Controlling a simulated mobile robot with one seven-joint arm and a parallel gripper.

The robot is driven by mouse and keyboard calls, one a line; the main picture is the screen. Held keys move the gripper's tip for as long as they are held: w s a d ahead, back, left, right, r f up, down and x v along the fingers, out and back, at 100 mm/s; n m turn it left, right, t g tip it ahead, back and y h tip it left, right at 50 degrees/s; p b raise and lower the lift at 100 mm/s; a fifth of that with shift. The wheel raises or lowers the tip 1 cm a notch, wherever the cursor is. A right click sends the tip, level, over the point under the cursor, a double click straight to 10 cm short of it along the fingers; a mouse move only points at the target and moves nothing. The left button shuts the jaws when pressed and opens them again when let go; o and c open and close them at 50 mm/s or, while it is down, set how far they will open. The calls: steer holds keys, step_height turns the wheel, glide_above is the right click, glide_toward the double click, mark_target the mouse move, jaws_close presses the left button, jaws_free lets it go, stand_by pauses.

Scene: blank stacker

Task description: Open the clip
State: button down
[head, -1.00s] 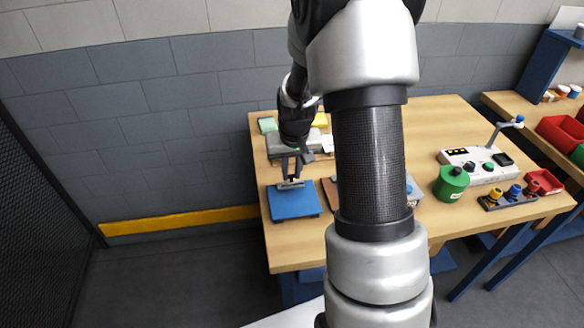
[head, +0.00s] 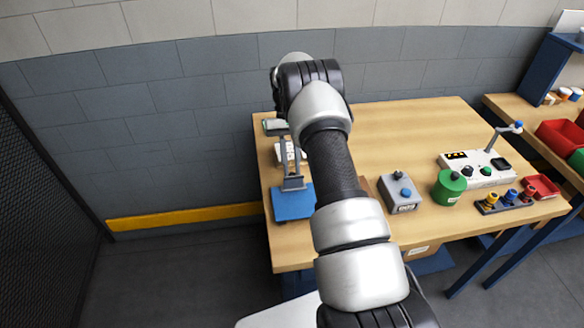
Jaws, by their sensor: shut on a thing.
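The clip (head: 292,183) is a grey part standing at the back edge of a blue plate (head: 293,205) on the table's left side. Grey upright bars (head: 291,158) rise from it toward my wrist. My gripper (head: 280,118) is at the upper end of these bars and is shut on the clip's raised part. The fingertips are small and partly hidden by my arm, so the exact contact cannot be made out.
White pieces with dark marks lie just behind the clip. The table's back middle (head: 400,125) is clear. A wall (head: 180,150) stands behind.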

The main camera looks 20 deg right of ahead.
steer(key=shift+w+f+g, duration=0.15)
steer(key=shift+g, duration=0.25)
steer(key=c, duration=1.6)
jaws_free()
step_height(320, 180, up, 10)
steer(key=shift+r+b, duration=0.1)
steer(key=shift+b, duration=0.5)
